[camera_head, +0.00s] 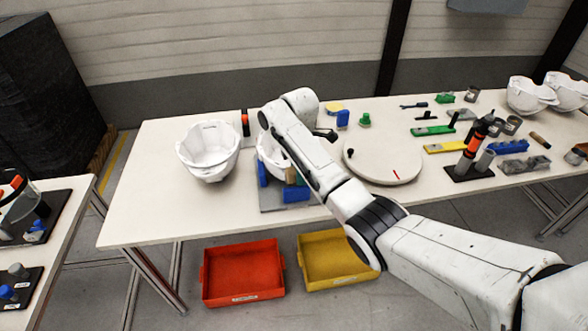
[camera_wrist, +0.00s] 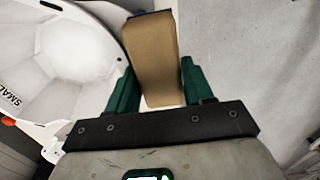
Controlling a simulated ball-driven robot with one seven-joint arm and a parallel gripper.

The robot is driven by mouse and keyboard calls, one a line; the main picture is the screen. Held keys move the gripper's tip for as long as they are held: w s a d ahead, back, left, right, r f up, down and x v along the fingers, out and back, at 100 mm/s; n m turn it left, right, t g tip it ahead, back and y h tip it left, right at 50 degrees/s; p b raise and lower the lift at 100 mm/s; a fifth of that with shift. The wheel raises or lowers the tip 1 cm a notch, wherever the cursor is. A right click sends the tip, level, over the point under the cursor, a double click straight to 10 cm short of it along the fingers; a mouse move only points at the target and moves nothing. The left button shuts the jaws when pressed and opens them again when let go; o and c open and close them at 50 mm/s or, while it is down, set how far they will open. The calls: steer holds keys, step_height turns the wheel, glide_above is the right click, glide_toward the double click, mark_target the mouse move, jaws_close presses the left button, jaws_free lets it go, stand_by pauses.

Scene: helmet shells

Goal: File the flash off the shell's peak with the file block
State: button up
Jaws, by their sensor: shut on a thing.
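My gripper (camera_wrist: 154,88), with green fingers, is shut on the tan file block (camera_wrist: 150,50) in the wrist view. The block sticks out ahead between the fingers. A white shell (camera_wrist: 65,50) lies just left of the block, its hollow inside showing. Whether the block touches its edge I cannot tell. In the head view this shell (camera_head: 266,146) sits in a fixture with blue posts (camera_head: 263,174) on a grey plate (camera_head: 272,208). My arm hides much of the shell, and its peak cannot be made out.
Another white shell (camera_head: 208,150) stands at the left of the table (camera_head: 140,215). A round white disc (camera_head: 382,158) is right of the fixture. Tools and parts crowd the right side. A red bin (camera_head: 243,272) and a yellow bin (camera_head: 328,262) are on the floor below.

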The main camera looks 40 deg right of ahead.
steer(key=shift+s+d, duration=0.3)
steer(key=shift+d, duration=0.2)
steer(key=shift+s+d, duration=0.25)
steer(key=shift+d, duration=0.2)
steer(key=shift+w+a+f+p, duration=0.15)
steer(key=shift+w+a, duration=0.2)
steer(key=shift+a, duration=0.25)
steer(key=shift+w+a+r+p, duration=0.1)
steer(key=shift+w+a, duration=0.2)
steer(key=shift+a, duration=0.25)
steer(key=shift+w+a+f+p, duration=0.15)
steer(key=shift+w+a, duration=0.2)
steer(key=shift+a, duration=0.25)
steer(key=shift+s+d, duration=0.5)
steer(key=shift+d, duration=0.4)
steer(key=shift+r+p, duration=0.45)
steer(key=shift+r, duration=3.55)
steer(key=shift+a+f, duration=0.1)
